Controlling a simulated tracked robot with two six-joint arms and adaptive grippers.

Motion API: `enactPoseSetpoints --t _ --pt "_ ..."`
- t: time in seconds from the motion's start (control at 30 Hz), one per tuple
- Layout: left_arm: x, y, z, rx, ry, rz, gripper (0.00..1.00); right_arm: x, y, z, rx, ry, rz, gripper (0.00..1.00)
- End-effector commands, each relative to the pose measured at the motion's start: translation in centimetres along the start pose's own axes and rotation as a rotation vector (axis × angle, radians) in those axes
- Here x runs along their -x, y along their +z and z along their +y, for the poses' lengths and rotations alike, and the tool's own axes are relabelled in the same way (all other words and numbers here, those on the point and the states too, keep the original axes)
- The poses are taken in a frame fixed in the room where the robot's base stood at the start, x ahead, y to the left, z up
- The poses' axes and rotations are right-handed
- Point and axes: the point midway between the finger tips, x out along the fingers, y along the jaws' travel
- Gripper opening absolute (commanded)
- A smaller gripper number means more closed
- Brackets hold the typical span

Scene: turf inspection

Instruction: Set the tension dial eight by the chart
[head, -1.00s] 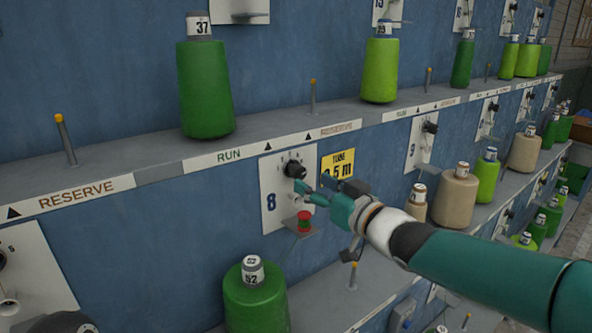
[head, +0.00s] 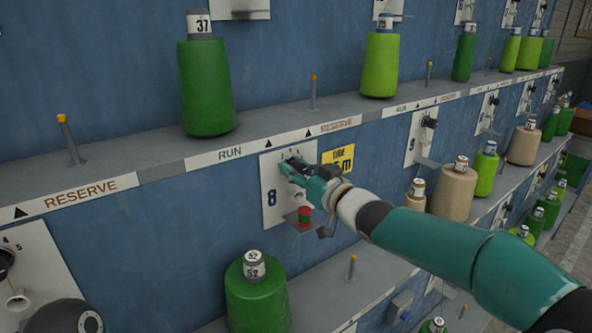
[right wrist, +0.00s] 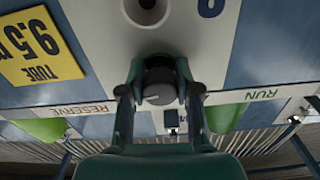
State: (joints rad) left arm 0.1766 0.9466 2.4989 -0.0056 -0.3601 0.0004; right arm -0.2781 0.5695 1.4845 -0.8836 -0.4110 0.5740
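The tension dial eight (head: 290,163) is a dark knob on a white plate (head: 270,212) marked 8. My right gripper (head: 287,168) is at this dial and hides most of it in the head view. In the right wrist view the two fingertips (right wrist: 160,72) sit on either side of the dark knob (right wrist: 160,88), with no clear gap at the tips. A yellow card (head: 340,158) beside the plate is partly hidden by my gripper; in the right wrist view the card (right wrist: 38,48) reads TUBE 9.5 m. No larger chart shows.
A red-topped button (head: 305,214) on a small bracket is just below my right gripper. A green cone (head: 255,295) labelled 52 stands below left. The shelf above, with RUN and RESERVE labels, bears green cones (head: 206,90) and upright pegs (head: 314,92).

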Motion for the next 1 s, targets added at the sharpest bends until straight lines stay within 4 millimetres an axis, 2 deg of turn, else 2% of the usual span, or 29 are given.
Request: enactPoseSetpoints --t 0.03,0.13,0.17,0.57,1.0 --pt "0.0 0.0 0.0 0.0 0.0 0.0 0.56 0.0 0.0 0.0 0.0 0.0 0.0 0.15" --pt "0.0 0.0 0.0 0.0 0.0 0.0 0.56 0.0 0.0 0.0 0.0 0.0 0.0 0.0" --pt "0.0 0.0 0.0 -0.001 0.0 -0.001 0.56 -0.3 0.1 -0.5 0.0 -0.002 0.0 0.0" --pt "-0.5 0.0 -0.2 0.0 0.0 0.0 0.56 0.1 0.1 0.0 0.083 0.0 0.0 0.0" --pt "-1.9 0.0 -0.7 0.0 0.0 0.0 0.56 0.1 0.2 0.1 0.408 0.0 -0.001 0.0"
